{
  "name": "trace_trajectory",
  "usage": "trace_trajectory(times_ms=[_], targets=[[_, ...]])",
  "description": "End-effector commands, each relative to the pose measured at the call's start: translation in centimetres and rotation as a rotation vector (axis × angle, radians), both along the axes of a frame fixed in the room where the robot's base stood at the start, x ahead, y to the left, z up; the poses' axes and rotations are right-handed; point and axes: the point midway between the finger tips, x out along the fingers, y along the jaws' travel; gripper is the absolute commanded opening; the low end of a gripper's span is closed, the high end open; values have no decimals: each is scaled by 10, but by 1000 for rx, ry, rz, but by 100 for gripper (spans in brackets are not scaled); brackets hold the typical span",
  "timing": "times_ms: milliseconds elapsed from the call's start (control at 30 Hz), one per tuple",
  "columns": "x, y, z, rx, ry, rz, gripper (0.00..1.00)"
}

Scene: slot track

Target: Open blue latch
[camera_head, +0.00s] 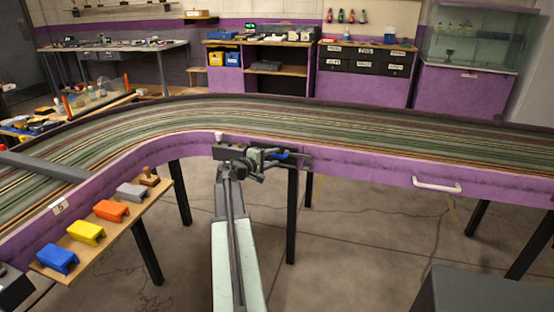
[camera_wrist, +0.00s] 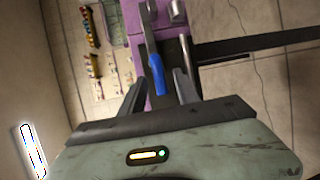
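The blue latch (camera_wrist: 157,74) is a small lever with a blue tip and a grey shank, set on the purple track side. In the wrist view its blue tip lies between the two dark fingers of my gripper (camera_wrist: 161,82). The fingers stand apart, with a gap visible on the right of the tip; I cannot tell whether the left finger touches it. In the head view the latch (camera_head: 281,155) shows at the purple wall, just right of my gripper (camera_head: 262,160), which partly hides the mount.
The purple track wall (camera_head: 350,165) curves across the view, with a white handle (camera_head: 436,185) on the right. A wooden shelf (camera_head: 118,233) at lower left carries blue, yellow, orange and grey blocks. Dark track legs stand on open concrete floor (camera_head: 370,240).

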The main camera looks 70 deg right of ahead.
Motion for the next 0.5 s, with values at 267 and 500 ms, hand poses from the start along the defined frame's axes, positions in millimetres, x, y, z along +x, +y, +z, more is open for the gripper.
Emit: trace_trajectory(times_ms=[267,500], targets=[[-7,-20,-4,0,0,0,38],[-7,-19,-4,0,0,0,0]])
